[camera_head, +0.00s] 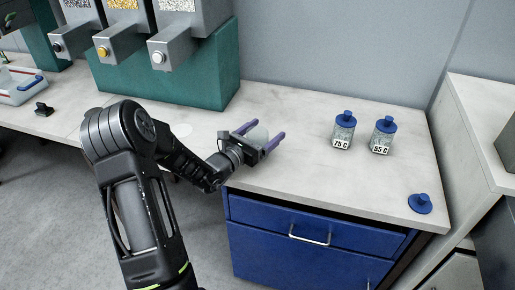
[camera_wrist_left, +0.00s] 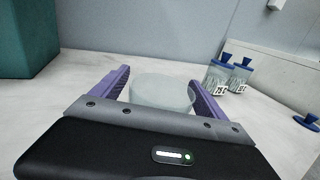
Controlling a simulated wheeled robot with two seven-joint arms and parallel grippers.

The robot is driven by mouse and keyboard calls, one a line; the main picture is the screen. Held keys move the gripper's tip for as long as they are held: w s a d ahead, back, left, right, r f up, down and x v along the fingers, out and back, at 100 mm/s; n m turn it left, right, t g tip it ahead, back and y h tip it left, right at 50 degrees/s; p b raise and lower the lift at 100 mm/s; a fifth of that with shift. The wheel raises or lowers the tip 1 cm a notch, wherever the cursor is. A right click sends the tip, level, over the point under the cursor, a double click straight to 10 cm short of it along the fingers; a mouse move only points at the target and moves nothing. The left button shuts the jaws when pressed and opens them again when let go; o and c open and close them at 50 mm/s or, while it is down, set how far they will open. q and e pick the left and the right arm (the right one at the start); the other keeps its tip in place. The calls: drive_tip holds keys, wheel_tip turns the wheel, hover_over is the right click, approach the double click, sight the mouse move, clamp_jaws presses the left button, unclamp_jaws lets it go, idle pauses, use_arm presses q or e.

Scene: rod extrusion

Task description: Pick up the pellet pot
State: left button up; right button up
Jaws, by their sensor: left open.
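The pellet pot (camera_wrist_left: 162,92) is a pale, translucent, round pot standing on the bench in the left wrist view. In the head view the pot (camera_head: 258,134) shows partly behind my gripper. My left gripper (camera_head: 267,138) has purple fingers and is open, with one finger on either side of the pot. In the left wrist view the gripper (camera_wrist_left: 160,88) also shows open around the pot, with a gap visible by the fingers. The pot's lower front is hidden by the gripper body. My right gripper is not in view.
Two blue-lidded jars labelled 75 C (camera_head: 344,131) and 55 C (camera_head: 381,136) stand to the right. A loose blue lid (camera_head: 420,203) lies near the bench's right front corner. Dispensers (camera_head: 181,30) stand on a green block (camera_head: 170,82) at the back left. Blue drawers (camera_head: 300,235) are below.

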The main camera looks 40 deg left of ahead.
use_arm(q)
drive_tip(key=shift+c, duration=0.5)
drive_tip(key=c, duration=1.7)
